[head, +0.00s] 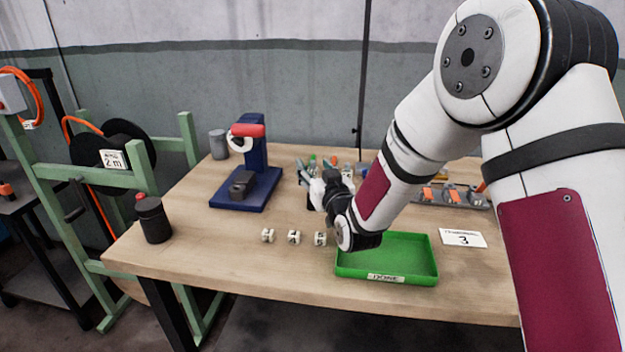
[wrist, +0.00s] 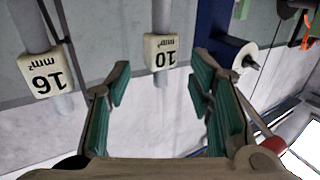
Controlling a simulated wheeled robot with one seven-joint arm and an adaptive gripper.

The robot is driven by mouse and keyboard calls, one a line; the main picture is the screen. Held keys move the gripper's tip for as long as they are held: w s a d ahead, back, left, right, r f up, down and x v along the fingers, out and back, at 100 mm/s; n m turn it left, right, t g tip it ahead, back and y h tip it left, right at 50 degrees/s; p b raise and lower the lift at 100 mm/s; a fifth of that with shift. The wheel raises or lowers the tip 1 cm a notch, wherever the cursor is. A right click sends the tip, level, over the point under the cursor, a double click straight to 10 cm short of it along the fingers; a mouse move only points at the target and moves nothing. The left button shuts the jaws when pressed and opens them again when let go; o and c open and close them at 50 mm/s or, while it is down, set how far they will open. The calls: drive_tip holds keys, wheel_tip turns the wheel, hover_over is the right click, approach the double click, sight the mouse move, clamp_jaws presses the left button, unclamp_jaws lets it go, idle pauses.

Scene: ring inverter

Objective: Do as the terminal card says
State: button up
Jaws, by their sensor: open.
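The terminal card (head: 463,238) lies flat at the right of the bench, with a large 3 and a small line that I read as TERMINAL. My gripper (head: 304,172) is open and empty above the bench, right of the blue press (head: 258,160) with its red handle. In the wrist view my open green-padded fingers (wrist: 155,92) frame no held thing. Beyond them are a 10 mm² label (wrist: 160,50) and a 16 mm² label (wrist: 48,73) on grey posts, upside down. Three small white pieces (head: 294,237) stand in a row. The green tray (head: 388,277) marked DONE looks empty.
A grey holder (head: 480,200) with orange pieces is at the right, partly behind my arm. Small items stand behind my gripper. A dark red-topped bottle (head: 153,219) and a grey cylinder (head: 218,145) are at the left. A green rack holds a cable reel (head: 113,158) marked 2 m.

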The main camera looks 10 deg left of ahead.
drive_tip(key=shift+x, duration=1)
clamp_jaws()
wheel_tip(320, 180, up, 10)
drive_tip(key=shift+p, duration=0.3)
drive_tip(key=shift+d, duration=0.1)
